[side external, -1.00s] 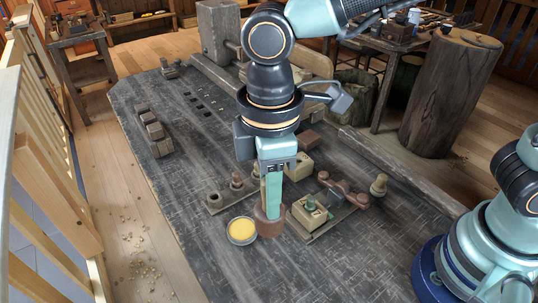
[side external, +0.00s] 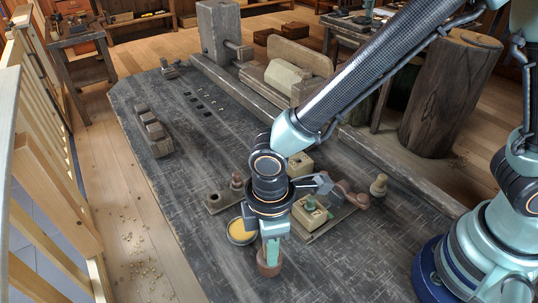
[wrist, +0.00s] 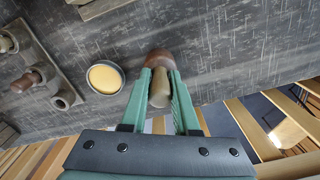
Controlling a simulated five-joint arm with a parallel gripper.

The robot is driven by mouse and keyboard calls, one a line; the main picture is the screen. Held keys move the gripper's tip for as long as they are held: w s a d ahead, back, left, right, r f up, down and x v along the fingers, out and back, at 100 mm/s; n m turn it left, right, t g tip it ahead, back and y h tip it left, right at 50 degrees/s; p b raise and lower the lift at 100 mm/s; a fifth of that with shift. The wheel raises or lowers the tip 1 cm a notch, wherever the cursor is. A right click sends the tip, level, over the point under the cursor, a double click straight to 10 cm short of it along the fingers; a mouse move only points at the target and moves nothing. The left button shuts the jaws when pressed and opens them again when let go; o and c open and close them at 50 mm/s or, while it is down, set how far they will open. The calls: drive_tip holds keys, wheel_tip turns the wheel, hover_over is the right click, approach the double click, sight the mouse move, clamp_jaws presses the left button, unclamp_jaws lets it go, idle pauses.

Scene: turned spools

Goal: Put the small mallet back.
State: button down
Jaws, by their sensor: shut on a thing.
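The small mallet has a reddish-brown round head (side external: 268,264) and a pale handle. My gripper (side external: 271,243) is shut on the handle, with the head hanging below the fingertips. In the wrist view the pale handle (wrist: 160,88) lies between the green fingers (wrist: 160,100), with the brown head (wrist: 160,58) beyond them. Whether the head touches the bench is not clear. A grey wooden rack (side external: 222,203) lies behind and left of the mallet. It holds a brown peg (side external: 237,182) and has an empty hole at its left end, also seen in the wrist view (wrist: 63,102).
A tin of yellow stuff (side external: 242,233) stands close behind and left of the mallet. To the right are a board with a green-topped block (side external: 309,211), brown rounded pieces (side external: 350,194) and a pale turned piece (side external: 378,185). The bench's near left is clear.

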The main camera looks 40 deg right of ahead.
drive_tip(key=shift+f, duration=0.1)
drive_tip(key=c, duration=0.7)
unclamp_jaws()
drive_tip(key=shift+o, duration=0.2)
